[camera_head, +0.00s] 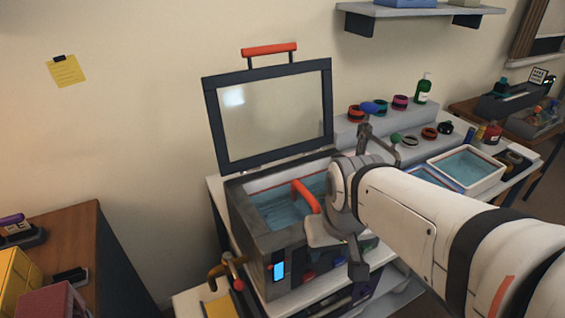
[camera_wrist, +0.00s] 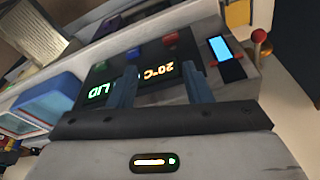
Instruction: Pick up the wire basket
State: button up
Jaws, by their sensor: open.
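I cannot make out the wire basket for certain. A red handle bar (camera_head: 306,196) shows over the open cleaner's tank, and what it belongs to is hidden by my arm. A pale ribbed, mesh-like thing (camera_wrist: 32,32) shows at the upper left of the wrist view, too blurred to name. The cleaner (camera_head: 262,245) holds blue liquid, and its framed lid (camera_head: 212,125) stands raised behind it. My gripper (camera_wrist: 161,85) is open and empty, its two fingers apart before the cleaner's control panel (camera_wrist: 143,62). In the head view my arm hides part of the tank.
A stepped rack (camera_head: 348,128) with several coloured rings stands behind right. A white tray (camera_head: 438,161) of blue liquid lies right of the arm. A brown tap-like pipe (camera_head: 222,270) is left of the cleaner. A wooden desk (camera_head: 75,235) stands far left, with a floor gap between.

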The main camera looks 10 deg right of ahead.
jog(key=shift+n+h, duration=0.3)
jog(key=shift+n, duration=0.5)
jog(key=w+r+p, duration=0.1)
jog(key=w, duration=0.2)
jog(key=w+p, duration=0.1)
jog(key=w, duration=0.2)
jog(key=w+r+p, duration=0.1)
jog(key=w+p, duration=0.1)
jog(key=w, duration=0.1)
jog(key=shift+w+a+r, duration=0.1)
jog(key=shift+w+r, duration=0.1)
jog(key=shift+r, duration=0.15)
jog(key=n+p, duration=0.1)
jog(key=p, duration=0.2)
send_near(306, 191)
jog(key=x, duration=0.5)
jog(key=shift+a+f, duration=0.1)
jog(key=shift+a, duration=0.15)
jog(key=shift+w+d+f+n, duration=0.1)
jog(key=shift+w+f+n, duration=0.1)
jog(key=shift+f, duration=0.4)
jog(key=shift+w+f+n, duration=0.1)
jog(key=shift+w+f, duration=0.05)
jog(key=shift+f, duration=0.5)
jog(key=shift+t, duration=0.3)
jog(key=shift+p+x, duration=0.7)
jog(key=shift+x, duration=1.9)
jog(key=shift+s+d, duration=0.1)
jog(key=shift+d, duration=0.1)
jog(key=shift+c, duration=0.4)
